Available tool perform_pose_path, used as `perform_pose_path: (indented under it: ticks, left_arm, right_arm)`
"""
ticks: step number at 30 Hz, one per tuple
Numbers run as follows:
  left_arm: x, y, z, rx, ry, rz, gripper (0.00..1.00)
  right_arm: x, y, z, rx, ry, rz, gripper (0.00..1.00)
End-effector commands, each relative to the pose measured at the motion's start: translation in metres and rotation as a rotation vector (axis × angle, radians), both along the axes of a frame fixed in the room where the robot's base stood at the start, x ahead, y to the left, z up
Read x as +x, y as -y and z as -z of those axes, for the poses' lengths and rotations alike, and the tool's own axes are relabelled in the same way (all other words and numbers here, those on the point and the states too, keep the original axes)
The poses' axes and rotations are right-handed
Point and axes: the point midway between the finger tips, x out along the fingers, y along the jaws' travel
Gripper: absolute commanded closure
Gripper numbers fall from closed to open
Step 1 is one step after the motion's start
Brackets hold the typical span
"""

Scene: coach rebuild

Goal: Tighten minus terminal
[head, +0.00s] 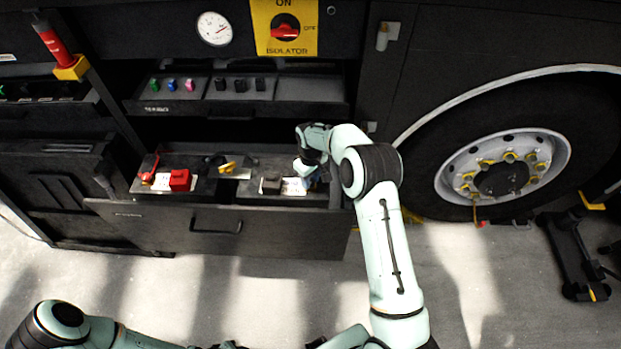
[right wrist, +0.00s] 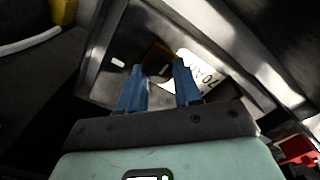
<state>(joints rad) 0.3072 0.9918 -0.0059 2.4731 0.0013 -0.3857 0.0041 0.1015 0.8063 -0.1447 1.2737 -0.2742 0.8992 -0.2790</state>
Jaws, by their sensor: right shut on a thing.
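The open battery drawer (head: 165,228) holds two batteries with pale labels. On the right one a dark block (head: 270,185) sits beside the label, and my right gripper (head: 312,181) reaches down at its right end. In the right wrist view, the blue fingers of my right gripper (right wrist: 159,76) are close together around a small dark part, which I take for the minus terminal (right wrist: 157,68). The fingers and shadow hide most of it, so I cannot tell how tight it is. My left arm shows at the bottom left, its gripper out of view.
A red terminal cover (head: 180,180) and a red lever (head: 148,173) are on the left battery. A yellow piece (head: 228,168) lies between the batteries. Above are a shelf (head: 170,107) with small coloured parts and the isolator switch (head: 285,28). A wheel (head: 503,168) stands at right.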

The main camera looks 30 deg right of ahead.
Motion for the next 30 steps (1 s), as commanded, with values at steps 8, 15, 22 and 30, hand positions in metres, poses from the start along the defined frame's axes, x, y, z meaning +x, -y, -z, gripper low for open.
perform_pose_path:
  ticks: [8,15,22,30]
  left_arm:
    - [0.0,0.0,0.0,0.0,0.0,0.0,0.57]
    - [0.0,0.0,0.0,0.0,0.0,0.0,0.57]
    - [0.001,0.0,-0.001,0.0,0.001,0.0,0.57]
    - [0.005,0.0,-0.006,0.0,0.006,0.0,0.57]
  right_arm:
    - [0.0,0.0,0.0,0.0,0.001,0.0,0.41]
    - [0.001,0.0,-0.01,0.0,0.003,-0.001,0.41]
    - [0.001,0.0,-0.055,0.0,0.006,-0.001,0.41]
    - [0.001,0.0,-0.112,0.001,0.005,-0.001,0.41]
